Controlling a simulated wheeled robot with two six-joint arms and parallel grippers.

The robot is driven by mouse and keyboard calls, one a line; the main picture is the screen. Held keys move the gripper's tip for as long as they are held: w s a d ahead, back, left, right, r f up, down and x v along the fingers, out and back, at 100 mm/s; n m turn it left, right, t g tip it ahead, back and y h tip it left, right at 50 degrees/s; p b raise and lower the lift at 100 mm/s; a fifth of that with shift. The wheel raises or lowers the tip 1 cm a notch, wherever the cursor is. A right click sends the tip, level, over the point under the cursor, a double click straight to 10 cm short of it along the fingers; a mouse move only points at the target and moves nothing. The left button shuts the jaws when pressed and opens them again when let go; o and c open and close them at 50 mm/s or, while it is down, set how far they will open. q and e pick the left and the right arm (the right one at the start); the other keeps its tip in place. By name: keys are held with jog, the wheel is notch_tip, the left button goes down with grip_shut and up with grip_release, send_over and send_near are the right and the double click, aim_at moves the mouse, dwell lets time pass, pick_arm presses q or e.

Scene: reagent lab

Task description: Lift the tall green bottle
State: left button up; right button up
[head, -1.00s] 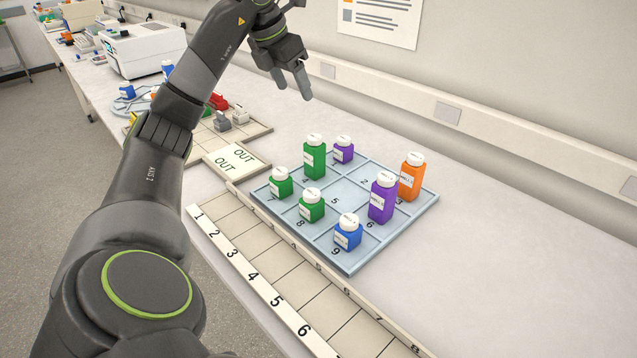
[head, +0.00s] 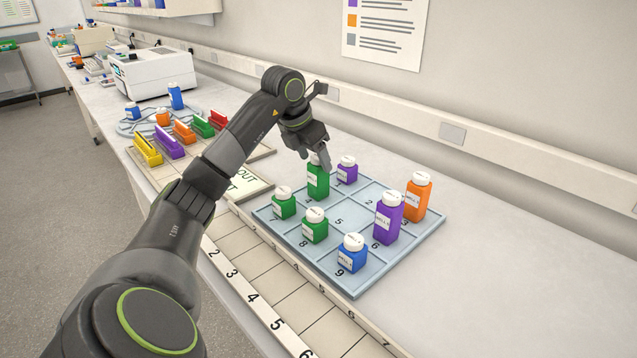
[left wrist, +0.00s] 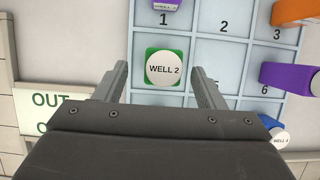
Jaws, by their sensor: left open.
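The tall green bottle (head: 318,182) stands upright in the tray's cell marked 4 in the head view. My left gripper (head: 316,160) is open directly above it, with its fingertips near the white cap. In the left wrist view the bottle's white cap (left wrist: 165,68), reading WELL 2, sits between the tips of the open left gripper (left wrist: 162,80). Neither finger visibly touches it. The lower cap is partly hidden by the fingers in the head view. My right gripper is not in view.
The grid tray (head: 352,290) also holds two short green bottles (head: 314,229), a blue bottle (head: 352,254), a tall purple bottle (head: 388,221), an orange bottle (head: 418,199) and a small purple bottle (head: 347,173) close behind the tall green one. The bench right of the tray is clear.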

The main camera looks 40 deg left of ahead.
aim_at(320, 172)
pick_arm(q)
jog(key=p+x, duration=0.1)
jog(key=x, duration=0.4)
jog(key=shift+d+f, duration=0.15)
jog(key=shift+f, duration=0.15)
jog(key=shift+c, duration=0.2)
jog(key=c, duration=1)
jog(key=shift+c, duration=0.2)
jog(key=shift+r, duration=0.1)
